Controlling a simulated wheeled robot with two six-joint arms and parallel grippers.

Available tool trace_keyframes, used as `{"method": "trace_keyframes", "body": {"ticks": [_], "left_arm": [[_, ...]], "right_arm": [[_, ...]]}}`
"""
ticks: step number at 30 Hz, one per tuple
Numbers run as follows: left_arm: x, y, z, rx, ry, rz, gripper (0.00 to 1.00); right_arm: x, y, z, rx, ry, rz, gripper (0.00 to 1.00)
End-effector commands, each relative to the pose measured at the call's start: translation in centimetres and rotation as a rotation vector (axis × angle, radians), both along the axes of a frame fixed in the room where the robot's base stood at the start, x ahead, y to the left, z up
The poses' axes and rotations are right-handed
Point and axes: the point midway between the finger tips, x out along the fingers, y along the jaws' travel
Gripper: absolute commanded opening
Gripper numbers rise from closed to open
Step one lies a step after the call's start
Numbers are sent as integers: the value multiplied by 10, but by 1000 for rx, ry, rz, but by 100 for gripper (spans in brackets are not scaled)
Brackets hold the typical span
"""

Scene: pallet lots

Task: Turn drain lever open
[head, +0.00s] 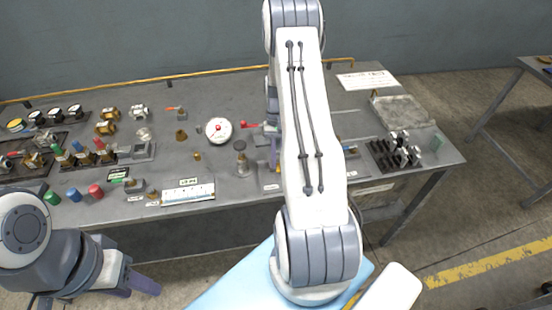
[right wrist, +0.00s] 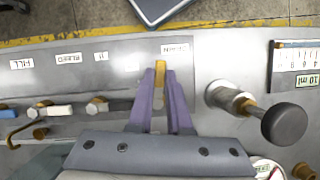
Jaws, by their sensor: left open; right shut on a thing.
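In the right wrist view, my right gripper (right wrist: 161,80) has its purple fingers closed around the yellow drain lever (right wrist: 161,67). The lever's tip points toward the panel edge, beside the upside-down DRAIN label (right wrist: 176,48). The valve body beneath is hidden by the fingers. In the head view my right arm covers most of this spot, and only a bit of the right gripper (head: 275,152) shows. My left gripper (head: 140,285) is open and empty, low in front of the bench.
A black-knobbed valve (right wrist: 283,124) stands to the right in the wrist view.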

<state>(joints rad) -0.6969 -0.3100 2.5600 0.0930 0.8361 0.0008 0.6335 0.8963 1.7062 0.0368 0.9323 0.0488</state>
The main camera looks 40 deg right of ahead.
Motion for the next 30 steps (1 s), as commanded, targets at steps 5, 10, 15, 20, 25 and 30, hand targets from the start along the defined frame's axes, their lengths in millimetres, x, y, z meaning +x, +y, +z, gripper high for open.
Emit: {"method": "trace_keyframes", "body": {"ticks": [5,10,15,20,25,30], "left_arm": [[0,0,1,0,0,0,47],[0,0,1,0,0,0,47],[0,0,1,0,0,0,47],[0,0,1,0,0,0,47],[0,0,1,0,0,0,47],[0,0,1,0,0,0,47]], "right_arm": [[0,-3,1,-3,-3,95,0],[-1,-4,1,-3,-4,148,0],[-2,-5,1,-4,-4,173,0],[-2,-5,1,-4,-4,179,0],[-2,-5,1,-4,-4,178,0],[-2,-5,1,-4,-5,178,47]]}}
